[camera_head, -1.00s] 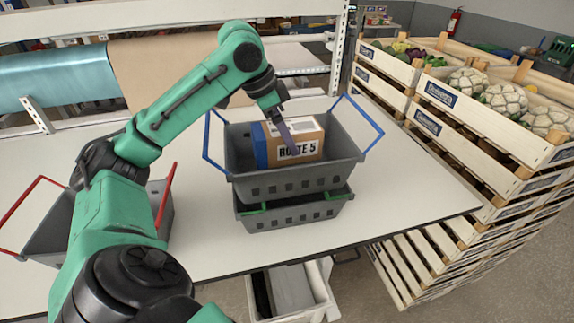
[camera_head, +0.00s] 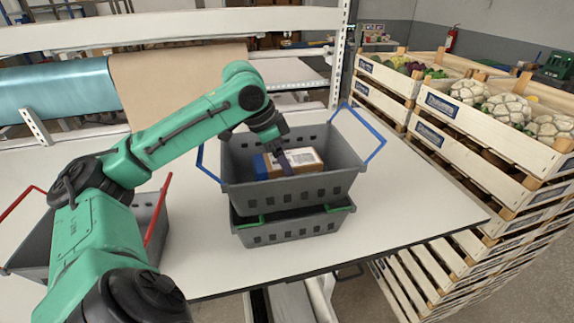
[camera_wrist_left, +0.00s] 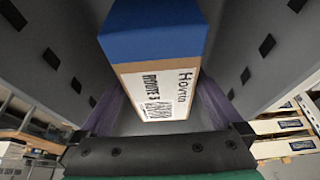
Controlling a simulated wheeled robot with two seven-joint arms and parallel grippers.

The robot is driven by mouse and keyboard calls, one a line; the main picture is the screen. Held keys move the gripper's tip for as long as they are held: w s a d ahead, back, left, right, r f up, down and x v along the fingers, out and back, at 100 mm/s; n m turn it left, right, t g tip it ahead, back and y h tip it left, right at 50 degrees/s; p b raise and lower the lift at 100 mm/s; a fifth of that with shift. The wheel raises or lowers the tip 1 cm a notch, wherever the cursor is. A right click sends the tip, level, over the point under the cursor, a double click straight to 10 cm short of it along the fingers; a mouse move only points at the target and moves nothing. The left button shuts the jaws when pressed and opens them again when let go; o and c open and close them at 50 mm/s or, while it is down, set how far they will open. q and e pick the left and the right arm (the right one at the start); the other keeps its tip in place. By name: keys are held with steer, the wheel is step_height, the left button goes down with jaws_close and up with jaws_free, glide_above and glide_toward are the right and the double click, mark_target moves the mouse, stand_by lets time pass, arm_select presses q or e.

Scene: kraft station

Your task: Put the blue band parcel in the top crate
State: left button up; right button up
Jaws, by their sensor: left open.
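The parcel (camera_head: 305,158), a brown box with a blue band and a white label, sits low inside the grey top crate (camera_head: 325,188), which has blue handles. In the left wrist view the parcel (camera_wrist_left: 155,75) lies between the crate's dark walls, its blue end and printed label showing. My left gripper (camera_head: 285,167) reaches down into the crate at the parcel. Its purple fingers are open, one on each side of the box. The parcel's underside is hidden. My right gripper is out of view.
The top crate stands on another grey crate (camera_head: 292,232) with green handles. A grey crate with red handles (camera_head: 150,215) is on the left, partly behind my arm. Wooden vegetable crates (camera_head: 470,130) stand at the right. The white table (camera_head: 420,218) is clear between.

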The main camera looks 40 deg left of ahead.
arm_select(q)
steer(key=p+v, duration=0.2)
steer(key=v, duration=0.9)
steer(key=shift+s+a+r, duration=0.1)
steer(key=shift+s+r, duration=0.05)
steer(key=shift+r, duration=0.05)
